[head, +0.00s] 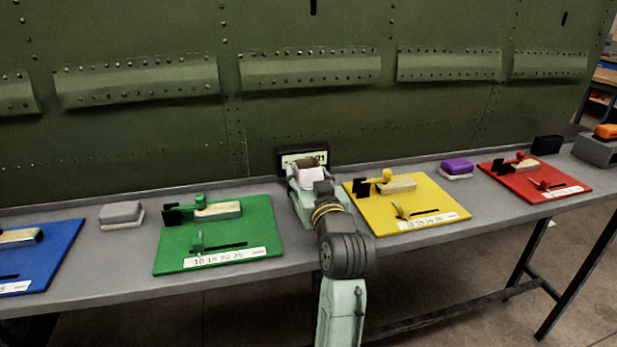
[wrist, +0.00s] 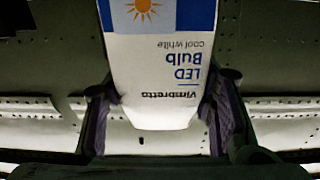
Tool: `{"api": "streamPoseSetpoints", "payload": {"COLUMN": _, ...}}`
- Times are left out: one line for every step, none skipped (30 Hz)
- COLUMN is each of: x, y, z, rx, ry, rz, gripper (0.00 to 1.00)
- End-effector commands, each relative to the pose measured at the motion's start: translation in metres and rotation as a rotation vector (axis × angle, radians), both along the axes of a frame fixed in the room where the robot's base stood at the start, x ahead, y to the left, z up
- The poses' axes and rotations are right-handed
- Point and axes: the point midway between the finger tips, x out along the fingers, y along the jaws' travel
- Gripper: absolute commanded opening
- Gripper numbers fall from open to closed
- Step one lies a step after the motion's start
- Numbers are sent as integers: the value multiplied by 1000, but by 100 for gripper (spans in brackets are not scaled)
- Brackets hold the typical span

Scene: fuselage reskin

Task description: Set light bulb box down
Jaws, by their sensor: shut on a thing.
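The light bulb box (wrist: 160,75) fills the middle of the wrist view, white with a blue end, a sun mark and upside-down "LED Bulb" print. My gripper (wrist: 160,120) is shut on it, with one dark finger pad on each side. In the head view the box (head: 311,177) shows as a small white shape in my gripper (head: 308,182), over the grey bench (head: 120,258) between the green and yellow boards. My arm hides part of the space below. I cannot tell whether the box touches the bench.
A green board (head: 175,262) lies left of my arm and a yellow board (head: 440,200) right. A dark display (head: 285,157) stands behind the box. A grey block (head: 121,212), purple block (head: 456,166), red board (head: 568,180) and blue board (head: 58,250) lie further along. A green riveted panel (head: 200,130) rises behind.

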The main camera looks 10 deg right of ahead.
Motion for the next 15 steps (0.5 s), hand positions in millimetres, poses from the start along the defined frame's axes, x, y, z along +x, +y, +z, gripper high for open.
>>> {"api": "streamPoseSetpoints", "payload": {"x": 0, "y": 0, "z": -2, "rx": 0, "ry": 0, "rz": 0, "gripper": 23}}
{"api": "streamPoseSetpoints", "payload": {"x": 0, "y": 0, "z": -4, "rx": 0, "ry": 0, "rz": 0, "gripper": 23}}
{"api": "streamPoseSetpoints", "payload": {"x": 0, "y": 0, "z": -5, "rx": 0, "ry": 0, "rz": 0, "gripper": 23}}
{"api": "streamPoseSetpoints", "payload": {"x": 0, "y": 0, "z": -3, "rx": 0, "ry": 0, "rz": 0, "gripper": 53}}
{"api": "streamPoseSetpoints", "payload": {"x": 0, "y": 0, "z": -3, "rx": 0, "ry": 0, "rz": 0, "gripper": 55}}
{"api": "streamPoseSetpoints", "payload": {"x": 0, "y": 0, "z": -3, "rx": 0, "ry": 1, "rz": 0, "gripper": 57}}
{"api": "streamPoseSetpoints", "payload": {"x": 0, "y": 0, "z": -3, "rx": 0, "ry": 1, "rz": 0, "gripper": 59}}
{"api": "streamPoseSetpoints", "payload": {"x": 0, "y": 0, "z": -3, "rx": 0, "ry": 1, "rz": 0, "gripper": 61}}
{"api": "streamPoseSetpoints", "payload": {"x": 0, "y": 0, "z": -3, "rx": 0, "ry": 1, "rz": 0, "gripper": 64}}
{"api": "streamPoseSetpoints", "payload": {"x": 0, "y": 0, "z": -3, "rx": 0, "ry": 1, "rz": 0, "gripper": 66}}
{"api": "streamPoseSetpoints", "payload": {"x": 0, "y": 0, "z": -3, "rx": 0, "ry": 1, "rz": 0, "gripper": 68}}
{"api": "streamPoseSetpoints", "payload": {"x": 0, "y": 0, "z": -3, "rx": 0, "ry": 1, "rz": 0, "gripper": 71}}
{"api": "streamPoseSetpoints", "payload": {"x": 0, "y": 0, "z": -3, "rx": 0, "ry": 1, "rz": 0, "gripper": 71}}
{"api": "streamPoseSetpoints", "payload": {"x": 0, "y": 0, "z": -3, "rx": 0, "ry": 1, "rz": 0, "gripper": 71}}
{"api": "streamPoseSetpoints", "payload": {"x": 0, "y": 0, "z": -3, "rx": 0, "ry": 1, "rz": 0, "gripper": 71}}
